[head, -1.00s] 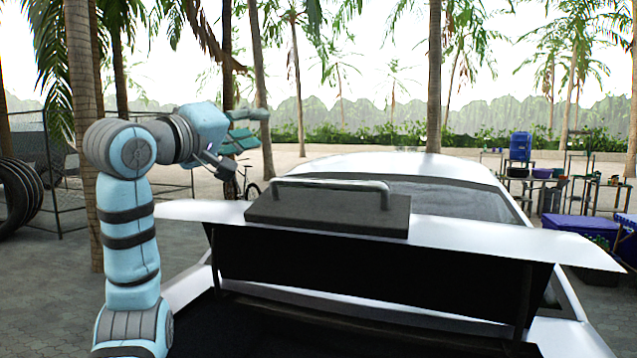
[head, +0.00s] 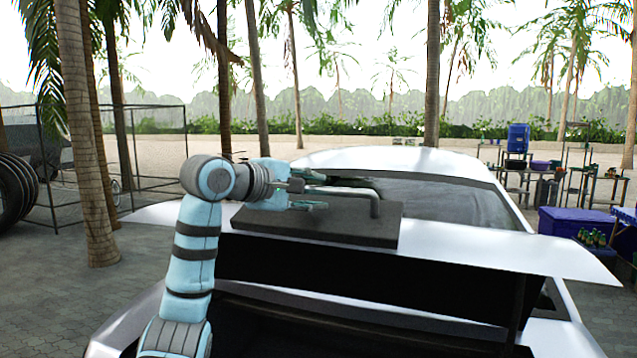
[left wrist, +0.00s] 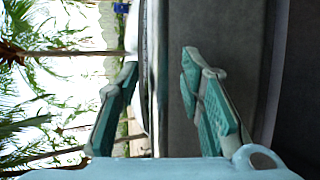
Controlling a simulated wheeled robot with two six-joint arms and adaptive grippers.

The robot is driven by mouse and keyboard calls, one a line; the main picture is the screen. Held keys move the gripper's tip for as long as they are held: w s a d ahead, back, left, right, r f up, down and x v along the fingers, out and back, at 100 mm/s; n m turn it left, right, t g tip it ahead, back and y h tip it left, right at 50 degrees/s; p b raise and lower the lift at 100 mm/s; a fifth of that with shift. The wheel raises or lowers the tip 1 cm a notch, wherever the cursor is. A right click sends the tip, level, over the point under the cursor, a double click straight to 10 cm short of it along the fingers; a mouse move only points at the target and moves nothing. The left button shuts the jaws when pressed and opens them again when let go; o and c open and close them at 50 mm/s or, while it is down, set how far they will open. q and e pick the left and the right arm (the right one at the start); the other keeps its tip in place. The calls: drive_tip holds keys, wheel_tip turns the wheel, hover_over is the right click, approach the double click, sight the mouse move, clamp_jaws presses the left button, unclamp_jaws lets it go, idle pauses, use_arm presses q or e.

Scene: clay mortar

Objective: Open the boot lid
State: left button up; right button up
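The white boot lid (head: 470,243) stands partly raised, its dark inner side facing me above the dark boot opening. A grey handle bar (head: 376,205) stands on a dark block (head: 345,224) on top of the lid. My left gripper (head: 308,191) is at the left end of the bar, just above the block. In the left wrist view, the fingers are apart, and the bar (left wrist: 153,80) runs between them, nearer one finger. I cannot tell whether that finger touches it. The gripper hides the bar's left end. My right gripper is not in view.
The car's white roof (head: 400,158) and rear window lie behind the lid. Palm trunks (head: 80,140), a wire fence and tyres (head: 15,190) stand at the left. Blue boxes (head: 575,225) and shelves stand at the right.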

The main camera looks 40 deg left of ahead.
use_arm(q)
drive_tip(key=shift+w+d, duration=0.1)
drive_tip(key=shift+w, duration=0.5)
drive_tip(key=shift+s, duration=0.1)
drive_tip(key=shift+s, duration=0.1)
drive_tip(key=shift+c, duration=0.6)
drive_tip(key=shift+f, duration=0.1)
clamp_jaws()
drive_tip(key=shift+f, duration=0.1)
